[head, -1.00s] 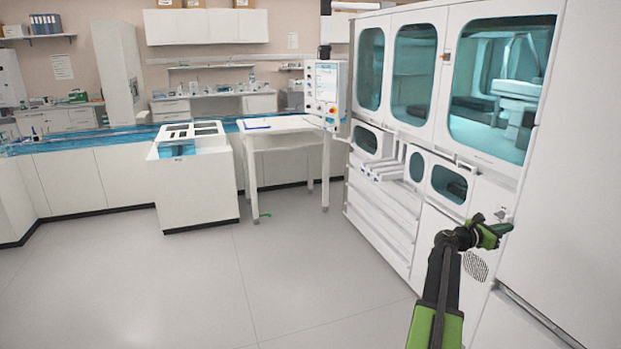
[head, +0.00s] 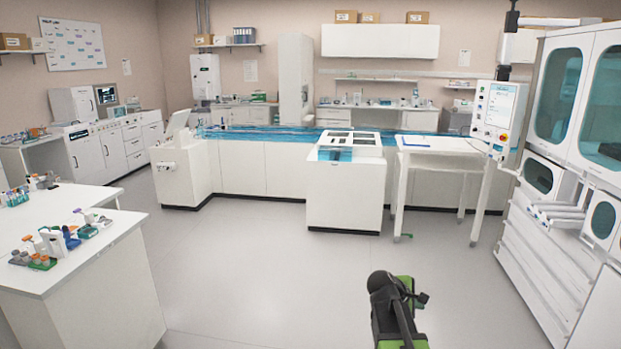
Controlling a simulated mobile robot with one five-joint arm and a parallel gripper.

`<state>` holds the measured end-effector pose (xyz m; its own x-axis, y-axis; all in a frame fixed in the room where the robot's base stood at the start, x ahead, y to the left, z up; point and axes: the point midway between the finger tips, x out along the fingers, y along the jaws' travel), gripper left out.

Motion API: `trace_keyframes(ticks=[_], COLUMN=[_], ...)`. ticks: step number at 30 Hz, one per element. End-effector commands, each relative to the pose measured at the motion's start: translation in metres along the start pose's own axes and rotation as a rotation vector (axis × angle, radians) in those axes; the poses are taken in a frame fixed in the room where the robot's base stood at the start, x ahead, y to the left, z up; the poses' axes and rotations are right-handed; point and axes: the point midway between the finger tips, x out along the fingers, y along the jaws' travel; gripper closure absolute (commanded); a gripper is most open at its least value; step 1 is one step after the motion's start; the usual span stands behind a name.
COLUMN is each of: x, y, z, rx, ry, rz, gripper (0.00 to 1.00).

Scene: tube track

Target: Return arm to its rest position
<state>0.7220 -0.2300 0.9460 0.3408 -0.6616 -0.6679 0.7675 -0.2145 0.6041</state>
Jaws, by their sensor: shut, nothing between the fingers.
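My arm, black and green, shows at the bottom of the head view, right of centre, folded low over the open floor. My gripper (head: 416,296) is at its upper end, partly hidden behind the black joint. It is shut and empty, and touches nothing in view.
Grey floor (head: 260,270) is clear around my arm. A white bench (head: 105,265) with tube racks stands at the left. A white cabinet (head: 345,195) and a white table (head: 420,145) stand ahead. A large white machine (head: 560,260) with teal windows is at the right.

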Motion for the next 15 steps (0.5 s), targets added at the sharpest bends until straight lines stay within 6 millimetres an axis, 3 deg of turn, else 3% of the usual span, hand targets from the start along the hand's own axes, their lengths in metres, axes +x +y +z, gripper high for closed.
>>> trace_keyframes(ticks=[1,4,6,9,12,15], x=[-0.023,-0.064,-0.093,-0.129,-0.15,-0.152], y=[-0.029,-0.088,-0.133,-0.187,-0.208,-0.212], z=[-0.029,-0.078,-0.101,-0.114,-0.123,-0.121], rx=[0.081,0.29,0.461,0.738,0.916,1.004], ry=[0.068,0.183,0.228,0.21,0.136,0.074], rz=[-0.059,-0.239,-0.407,-0.686,-0.85,-0.882], gripper=[1.0,1.0,1.0,1.0,1.0,1.0])
